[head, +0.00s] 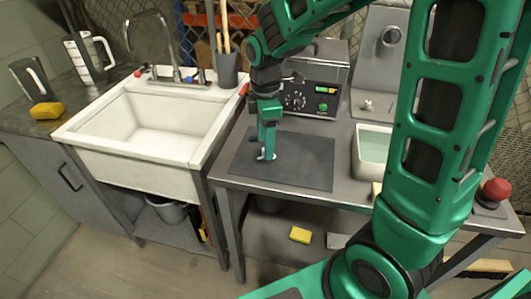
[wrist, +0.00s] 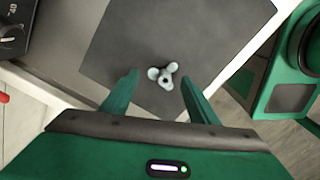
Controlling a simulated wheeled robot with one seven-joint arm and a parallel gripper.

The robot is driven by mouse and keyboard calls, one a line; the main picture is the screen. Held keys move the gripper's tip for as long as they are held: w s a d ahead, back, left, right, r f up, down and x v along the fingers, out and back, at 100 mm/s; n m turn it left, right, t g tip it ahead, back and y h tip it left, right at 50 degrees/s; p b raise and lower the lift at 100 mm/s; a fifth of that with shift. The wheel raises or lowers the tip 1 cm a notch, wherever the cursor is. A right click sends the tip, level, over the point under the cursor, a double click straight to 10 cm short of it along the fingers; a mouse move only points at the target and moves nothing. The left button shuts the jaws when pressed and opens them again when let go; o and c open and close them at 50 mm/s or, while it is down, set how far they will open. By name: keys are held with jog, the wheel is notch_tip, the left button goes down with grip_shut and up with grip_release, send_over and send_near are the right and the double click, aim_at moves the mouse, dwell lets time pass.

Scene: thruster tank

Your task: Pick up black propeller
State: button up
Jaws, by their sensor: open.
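A small pale grey, three-bladed propeller (wrist: 162,75) with a dark hub hole lies on the dark grey mat (wrist: 110,45) in the wrist view. I see no propeller that looks clearly black. My gripper (wrist: 158,92) is open, with one finger to each side of the propeller and a gap on both sides; the propeller lies slightly beyond the fingertips in the picture. In the head view my gripper (head: 266,152) points down over the left part of the mat (head: 310,165), and a pale bit of the propeller (head: 271,156) shows at its tips.
A white sink (head: 150,120) stands left of the metal bench. A water tank (head: 371,145) stands right of the mat, and a red button (head: 495,190) is at far right. The mat's right part is clear.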

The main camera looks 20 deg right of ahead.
jog(key=shift+f, duration=0.9)
jog(key=c, duration=1)
jog(key=shift+c, duration=0.2)
